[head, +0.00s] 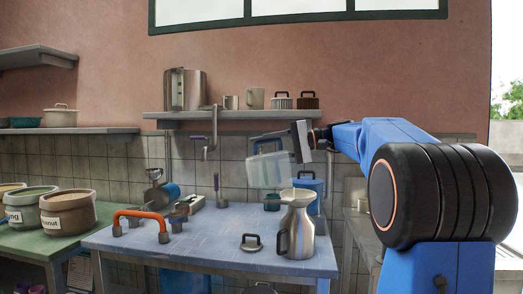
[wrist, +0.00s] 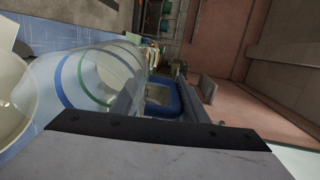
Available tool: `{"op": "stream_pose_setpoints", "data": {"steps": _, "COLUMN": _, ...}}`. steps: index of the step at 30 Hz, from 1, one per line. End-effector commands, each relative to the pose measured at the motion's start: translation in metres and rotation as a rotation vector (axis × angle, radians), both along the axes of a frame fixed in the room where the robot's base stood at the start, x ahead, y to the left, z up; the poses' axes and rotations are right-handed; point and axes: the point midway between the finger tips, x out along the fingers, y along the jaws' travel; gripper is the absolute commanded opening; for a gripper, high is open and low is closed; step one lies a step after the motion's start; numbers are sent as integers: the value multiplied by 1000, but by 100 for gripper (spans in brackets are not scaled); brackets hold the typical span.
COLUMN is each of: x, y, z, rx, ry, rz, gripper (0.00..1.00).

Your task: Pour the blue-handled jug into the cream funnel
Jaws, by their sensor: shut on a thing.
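My gripper (head: 285,138) is shut on the handle of a clear jug (head: 266,170) and holds it in the air above the blue-tiled table. In the wrist view, the jug (wrist: 85,80) shows blue and green bands, and its blue handle (wrist: 180,98) lies between my fingers. The cream funnel (head: 298,194) sits in the mouth of a steel pitcher (head: 298,232) on the table. The jug is just behind and left of the funnel in the head view. A cream rim at the left edge of the wrist view (wrist: 12,100) looks like the funnel. I cannot tell the liquid level.
A blue pot (head: 313,184) stands behind the pitcher. A black-handled lid (head: 252,243) lies left of the pitcher. An orange pipe handle (head: 140,214) rises at the table's left. A wall shelf (head: 225,115) with a kettle and cups hangs behind.

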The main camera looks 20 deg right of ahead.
Motion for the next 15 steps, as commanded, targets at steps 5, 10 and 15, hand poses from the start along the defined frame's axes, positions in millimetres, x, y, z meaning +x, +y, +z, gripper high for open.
{"op": "stream_pose_setpoints", "data": {"steps": 5, "x": -2, "y": -5, "z": 1, "rx": 38, "ry": -18, "rz": 0, "gripper": 0}}
{"op": "stream_pose_setpoints", "data": {"steps": 10, "x": -5, "y": -11, "z": 2, "rx": 74, "ry": -36, "rz": -1, "gripper": 0}}
{"op": "stream_pose_setpoints", "data": {"steps": 15, "x": -7, "y": -15, "z": 2, "rx": 109, "ry": -53, "rz": 0, "gripper": 0}}
